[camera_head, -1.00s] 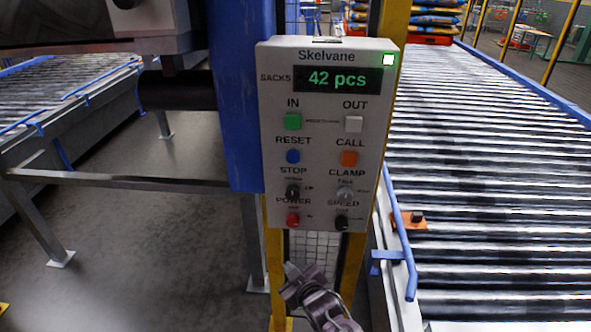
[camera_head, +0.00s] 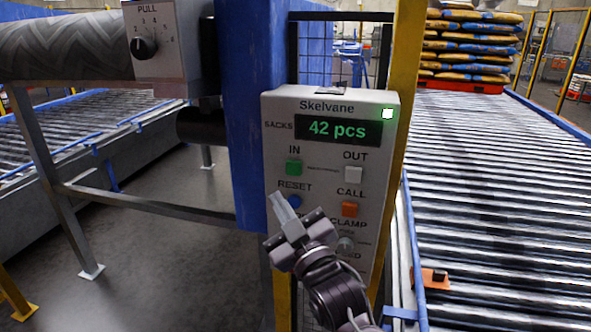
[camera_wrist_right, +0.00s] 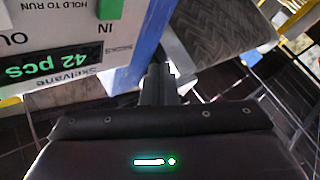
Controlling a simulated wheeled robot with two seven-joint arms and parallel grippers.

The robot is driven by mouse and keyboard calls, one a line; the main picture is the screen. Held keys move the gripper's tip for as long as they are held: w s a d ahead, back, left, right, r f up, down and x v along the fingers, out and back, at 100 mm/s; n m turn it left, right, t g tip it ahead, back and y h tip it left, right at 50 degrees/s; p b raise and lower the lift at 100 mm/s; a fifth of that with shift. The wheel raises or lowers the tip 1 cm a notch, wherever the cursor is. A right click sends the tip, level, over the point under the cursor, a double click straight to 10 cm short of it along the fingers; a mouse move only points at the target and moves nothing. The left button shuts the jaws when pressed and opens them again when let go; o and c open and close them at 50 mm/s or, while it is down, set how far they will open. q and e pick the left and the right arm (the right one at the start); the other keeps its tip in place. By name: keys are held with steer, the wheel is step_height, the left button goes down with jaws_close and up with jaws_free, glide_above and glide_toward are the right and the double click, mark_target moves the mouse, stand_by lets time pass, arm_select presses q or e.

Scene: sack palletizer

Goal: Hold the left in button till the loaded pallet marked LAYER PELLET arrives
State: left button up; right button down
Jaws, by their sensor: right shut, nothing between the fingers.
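The grey Skelvane panel (camera_head: 333,180) stands upright in the head view, with "42 pcs" on its display (camera_head: 338,129). Its green IN button (camera_head: 293,167) is at the upper left and uncovered; it also shows at the top of the right wrist view (camera_wrist_right: 110,8). A stack of sacks (camera_head: 470,45) sits far back on the right conveyor; no marking is readable. My left gripper is out of view.
A roller conveyor (camera_head: 480,190) runs along the right, and another (camera_head: 100,130) lies at the left. A blue post (camera_head: 245,110) and a yellow post (camera_head: 405,60) flank the panel. A PULL dial box (camera_head: 160,40) is at upper left.

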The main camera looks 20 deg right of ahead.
mark_target(294, 168)
steer(key=shift+a, duration=0.1)
steer(key=shift+w, duration=0.15)
steer(key=shift+w+d, duration=0.85)
steer(key=shift+w, duration=0.35)
steer(key=shift+w+d, duration=0.8)
steer(key=shift+w, duration=0.35)
steer(key=shift+w+d, duration=0.85)
steer(key=shift+w, duration=0.35)
steer(key=shift+w, duration=0.1)
steer(key=shift+w+d+p, duration=0.25)
steer(key=shift+p, duration=0.05)
